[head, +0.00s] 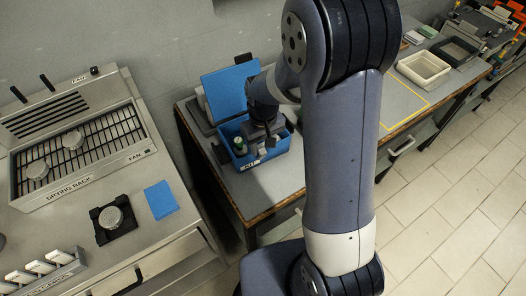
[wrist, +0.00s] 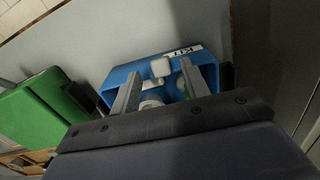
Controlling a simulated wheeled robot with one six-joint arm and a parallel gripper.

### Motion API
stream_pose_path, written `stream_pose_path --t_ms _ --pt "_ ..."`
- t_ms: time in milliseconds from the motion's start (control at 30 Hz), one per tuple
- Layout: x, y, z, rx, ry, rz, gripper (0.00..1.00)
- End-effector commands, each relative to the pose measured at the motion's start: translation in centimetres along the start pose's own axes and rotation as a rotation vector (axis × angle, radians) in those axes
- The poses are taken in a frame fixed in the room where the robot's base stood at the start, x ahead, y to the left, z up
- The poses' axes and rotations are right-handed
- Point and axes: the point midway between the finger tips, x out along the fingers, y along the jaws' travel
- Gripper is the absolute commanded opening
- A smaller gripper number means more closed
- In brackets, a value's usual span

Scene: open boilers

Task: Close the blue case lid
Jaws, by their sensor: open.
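The blue case (head: 280,144) stands on the grey bench with its blue lid (head: 230,88) raised at the back. A white "KIT" label is on its front wall. Inside are a green-topped item (head: 239,143) and other small things, partly hidden by my arm. My gripper (head: 264,132) is over the case opening. In the wrist view the blue case (wrist: 118,74) lies beyond my gripper (wrist: 170,75), whose two fingers are apart with pale items visible between and below them. I cannot tell whether the fingers touch anything. The lid does not show clearly in the wrist view.
A grey drying rack (head: 82,150) stands at left, with a blue pad (head: 161,199) on its front ledge. A white tray (head: 424,70) and a dark tray (head: 455,50) are further right on the bench. A green object (wrist: 40,115) shows left in the wrist view.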

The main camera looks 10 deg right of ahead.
Motion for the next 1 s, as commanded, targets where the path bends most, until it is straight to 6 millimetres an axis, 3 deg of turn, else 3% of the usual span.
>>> stream_pose_path --t_ms 300,733,1000 --pt "4.1 0.0 0.0 0.0 -0.001 0.0 0.44" --pt "5.0 0.0 -0.1 0.0 0.001 0.0 0.44" --pt "4.9 0.0 -0.1 0.0 0.001 0.0 0.22"
